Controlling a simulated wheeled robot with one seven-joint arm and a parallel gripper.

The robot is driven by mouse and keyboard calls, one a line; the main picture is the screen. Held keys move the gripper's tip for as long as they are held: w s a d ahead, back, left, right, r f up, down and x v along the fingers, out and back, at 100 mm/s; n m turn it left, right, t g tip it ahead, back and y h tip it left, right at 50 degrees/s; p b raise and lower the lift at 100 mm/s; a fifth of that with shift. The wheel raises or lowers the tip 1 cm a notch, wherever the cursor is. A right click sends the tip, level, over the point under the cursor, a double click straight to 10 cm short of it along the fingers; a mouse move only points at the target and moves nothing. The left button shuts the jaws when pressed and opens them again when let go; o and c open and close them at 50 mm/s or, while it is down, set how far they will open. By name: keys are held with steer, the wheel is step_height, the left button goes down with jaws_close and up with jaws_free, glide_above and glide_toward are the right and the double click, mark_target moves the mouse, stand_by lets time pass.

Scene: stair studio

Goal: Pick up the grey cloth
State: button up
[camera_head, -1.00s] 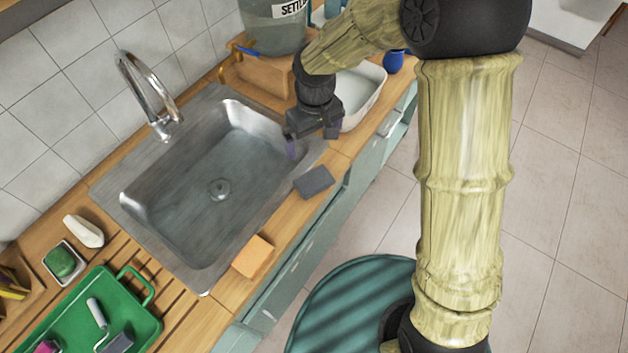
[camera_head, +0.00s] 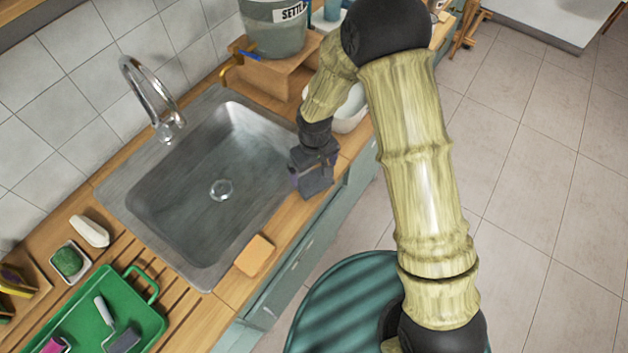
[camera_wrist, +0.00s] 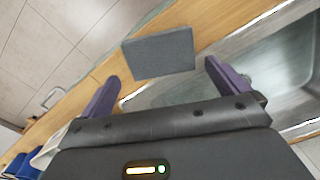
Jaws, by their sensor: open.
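The grey cloth (camera_wrist: 160,54) is a flat, folded rectangle on the wooden counter strip between the sink and the counter's front edge. In the head view it (camera_head: 318,181) is partly hidden by my gripper. My gripper (camera_head: 304,190) is over the counter at the sink's right rim, just at the cloth. In the wrist view my gripper (camera_wrist: 163,76) is open, with its two purple fingers apart. The cloth lies ahead of the fingertips, in line with the gap between them. The gap looks empty, and no contact with the cloth shows.
The sink (camera_head: 209,195) with its faucet (camera_head: 150,100) is left of my gripper. An orange sponge (camera_head: 254,255) lies on the front strip. A white basin (camera_head: 350,108) and a labelled bucket (camera_head: 273,28) stand behind. A green tray (camera_head: 146,318) is at lower left.

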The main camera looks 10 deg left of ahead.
mark_target(314, 180)
steer(key=shift+s+f+p, duration=0.1)
steer(key=shift+f+p, duration=0.35)
steer(key=shift+f, duration=0.05)
steer(key=shift+d+f+p, duration=0.1)
steer(key=shift+f+p, duration=0.65)
steer(key=shift+f, duration=1.35)
steer(key=c, duration=0.7)
step_height(314, 180, up, 10)
steer(key=b, duration=0.2)
steer(key=shift+b, duration=0.35)
